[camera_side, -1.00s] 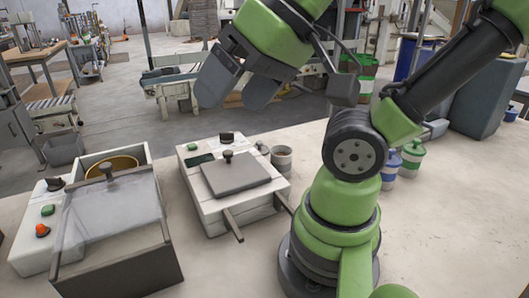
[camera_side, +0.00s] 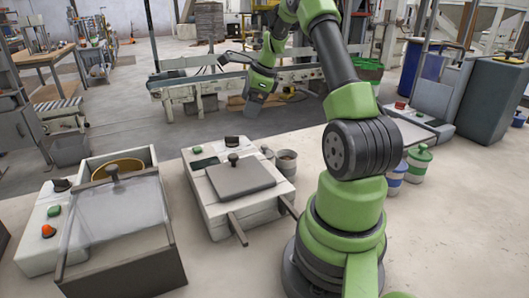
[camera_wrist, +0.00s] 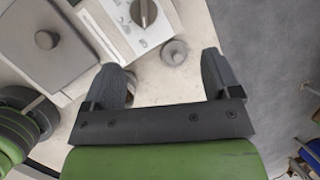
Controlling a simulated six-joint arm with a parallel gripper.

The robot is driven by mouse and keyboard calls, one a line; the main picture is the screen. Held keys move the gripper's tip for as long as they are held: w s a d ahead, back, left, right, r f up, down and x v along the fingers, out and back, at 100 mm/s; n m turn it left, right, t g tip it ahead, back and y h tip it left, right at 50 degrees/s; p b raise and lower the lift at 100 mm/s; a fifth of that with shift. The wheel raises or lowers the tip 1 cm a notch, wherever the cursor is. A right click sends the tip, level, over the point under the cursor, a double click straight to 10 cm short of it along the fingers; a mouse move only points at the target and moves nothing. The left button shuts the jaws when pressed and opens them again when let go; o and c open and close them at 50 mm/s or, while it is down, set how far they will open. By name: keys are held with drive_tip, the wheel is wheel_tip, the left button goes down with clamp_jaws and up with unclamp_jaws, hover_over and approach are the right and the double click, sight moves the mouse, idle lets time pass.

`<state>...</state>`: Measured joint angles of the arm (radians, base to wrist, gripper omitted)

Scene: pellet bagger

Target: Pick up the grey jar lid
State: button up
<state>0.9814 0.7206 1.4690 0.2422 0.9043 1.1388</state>
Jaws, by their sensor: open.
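The grey jar lid (camera_wrist: 174,52) is a small round disc with a knob, seen in the wrist view beside the white machine, ahead of and between my fingertips. In the side view a small grey-topped jar (camera_side: 266,152) stands behind the machine's right corner, partly hidden by it; I take it to be the same lid. My gripper (camera_wrist: 160,62) is open and empty, its two dark fingers spread apart. In the side view my gripper (camera_side: 255,104) hangs pointing down above and beyond the table's far edge area, apart from the lid.
The white machine (camera_side: 222,217) has a grey plate with a knob (camera_side: 233,159). An open cup (camera_side: 287,162) stands close to the lid. Green-lidded (camera_side: 418,163) and blue-striped (camera_side: 396,177) jars stand right of my base.

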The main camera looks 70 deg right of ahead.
drive_tip(key=s+d+f+m, duration=0.5)
drive_tip(key=d+f, duration=0.1)
drive_tip(key=f, duration=0.1)
hover_over(265, 145)
drive_tip(key=s, duration=0.2)
wheel_tip(265, 145, down, 4)
drive_tip(key=shift+w+a+f, duration=0.15)
drive_tip(key=shift+f, duration=0.05)
drive_tip(key=shift+s+x, duration=0.15)
drive_tip(key=shift+x, duration=1.35)
drive_tip(key=shift+s+x, duration=0.15)
drive_tip(key=shift+x, duration=1.35)
drive_tip(key=shift+f, duration=0.1)
drive_tip(key=c, duration=0.6)
